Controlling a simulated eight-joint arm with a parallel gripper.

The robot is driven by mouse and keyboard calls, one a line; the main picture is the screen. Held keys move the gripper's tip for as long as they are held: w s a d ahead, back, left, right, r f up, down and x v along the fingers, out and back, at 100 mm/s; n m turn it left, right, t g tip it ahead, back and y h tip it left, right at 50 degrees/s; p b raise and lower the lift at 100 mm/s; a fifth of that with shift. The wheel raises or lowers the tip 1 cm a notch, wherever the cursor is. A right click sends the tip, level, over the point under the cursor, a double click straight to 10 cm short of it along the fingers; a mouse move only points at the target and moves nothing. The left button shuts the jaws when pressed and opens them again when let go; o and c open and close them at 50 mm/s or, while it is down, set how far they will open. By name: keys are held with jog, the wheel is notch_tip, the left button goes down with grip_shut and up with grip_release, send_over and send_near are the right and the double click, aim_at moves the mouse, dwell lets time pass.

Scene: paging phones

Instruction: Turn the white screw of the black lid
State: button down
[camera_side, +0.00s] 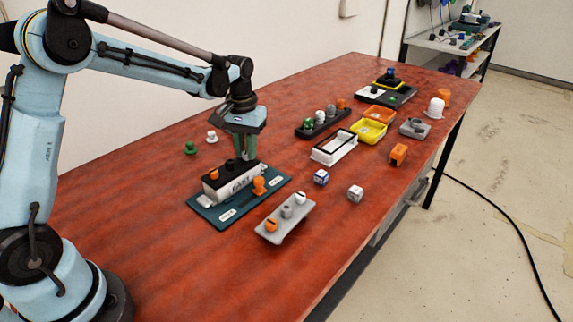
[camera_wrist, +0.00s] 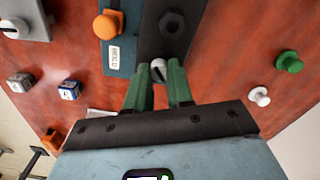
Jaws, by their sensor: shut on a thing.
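The black lid (camera_side: 235,179) lies on a white box (camera_side: 231,190) on a teal board (camera_side: 206,213) in the side view. My gripper (camera_side: 243,156) points down over the lid's far end, where its fingers hide the screw. In the wrist view, the green fingers of my gripper (camera_wrist: 158,76) are shut on the white screw (camera_wrist: 158,66), whose slotted head shows between the fingertips. The black lid (camera_wrist: 166,48) stretches away beyond it, with a dark hexagonal piece (camera_wrist: 172,23) on top.
An orange knob (camera_wrist: 108,23) stands on the teal board beside the box. A loose green screw (camera_side: 190,147) and white screw (camera_side: 212,136) lie behind. A grey tray (camera_side: 270,236) and two cubes (camera_side: 321,177) are in front. A white frame (camera_side: 333,148) is to the right.

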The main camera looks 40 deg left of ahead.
jog(key=m, duration=0.3)
jog(key=shift+m, duration=2.2)
jog(key=c, duration=1)
grip_release()
jog(key=shift+r, duration=0.1)
notch_tip(320, 180, up, 12)
jog(key=shift+f, duration=0.1)
